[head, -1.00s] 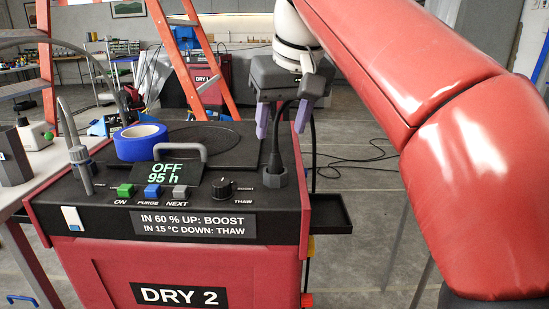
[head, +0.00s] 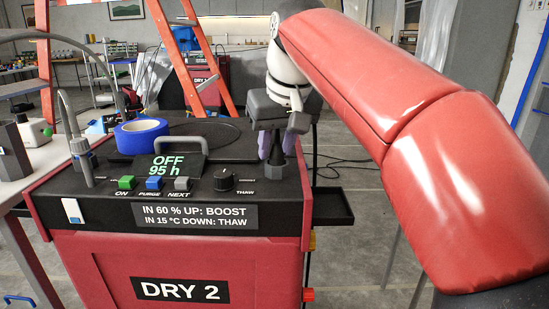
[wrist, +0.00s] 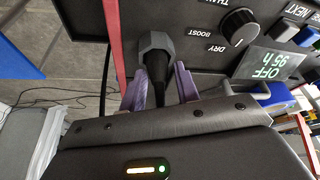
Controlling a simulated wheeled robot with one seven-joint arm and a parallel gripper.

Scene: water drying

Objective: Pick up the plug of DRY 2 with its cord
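The plug of DRY 2 (head: 275,172) is a dark, faceted block standing upright at the right end of the DRY 2 machine's top (head: 100,190). In the wrist view the plug (wrist: 155,45) has a black tapered neck where its cord starts. My gripper (head: 271,150) is right above the plug, pointing down. In the wrist view its two purple fingers (wrist: 160,82) stand on either side of the neck, apart, with narrow gaps seeming to show. Most of the cord is hidden by my gripper.
A roll of blue tape (head: 140,137) and a grey handle (head: 181,146) are left of the plug. The display (head: 167,167) reads OFF, 95 h. Buttons and a mode knob (head: 223,180) are in front. A black side tray (head: 333,206) juts out at the right.

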